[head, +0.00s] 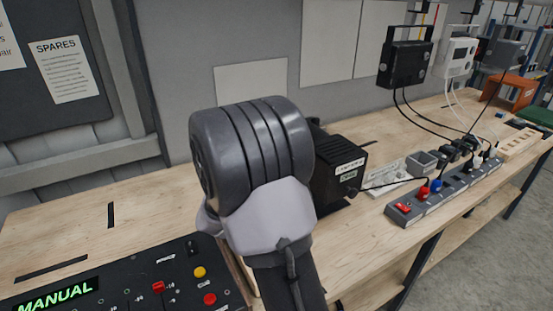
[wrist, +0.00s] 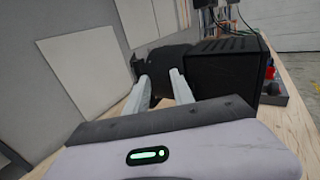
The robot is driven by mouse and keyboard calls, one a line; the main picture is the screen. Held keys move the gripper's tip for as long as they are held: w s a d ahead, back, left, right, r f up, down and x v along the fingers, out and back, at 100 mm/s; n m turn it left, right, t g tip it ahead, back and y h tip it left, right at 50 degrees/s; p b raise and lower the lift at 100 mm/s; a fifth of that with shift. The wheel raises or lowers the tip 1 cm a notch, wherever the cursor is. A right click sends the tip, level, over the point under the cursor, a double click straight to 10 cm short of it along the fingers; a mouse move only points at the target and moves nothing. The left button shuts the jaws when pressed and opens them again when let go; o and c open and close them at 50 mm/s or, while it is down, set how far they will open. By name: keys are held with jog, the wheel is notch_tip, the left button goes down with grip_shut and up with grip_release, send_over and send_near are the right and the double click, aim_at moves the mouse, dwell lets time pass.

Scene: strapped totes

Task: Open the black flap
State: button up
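A black box (head: 345,165) with small labels on its front stands on the bench, partly hidden behind my arm in the head view. In the wrist view the box (wrist: 225,72) is at the right of centre. A dark piece (wrist: 166,58) sticks out from its left side; it may be the black flap, but its outline is unclear. My gripper (wrist: 160,75) has its two pale fingers apart, pointing at this dark piece, which shows between and beyond the tips. I cannot tell whether they touch it. The fingers are hidden in the head view.
A control panel (head: 130,285) reading MANUAL is at the front left. A power strip (head: 445,190) with plugs and cables lies right of the box. Black and white devices (head: 405,62) hang at the back. The bench's left part (head: 75,225) is mostly clear.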

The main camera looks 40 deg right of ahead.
jog(key=shift+s+a+r, duration=0.1)
jog(key=shift+s+a, duration=0.45)
jog(key=shift+s, duration=0.25)
jog(key=shift+s+a+r, duration=0.1)
jog(key=shift+s+a, duration=0.4)
jog(key=shift+s, duration=0.3)
jog(key=shift+c, duration=0.2)
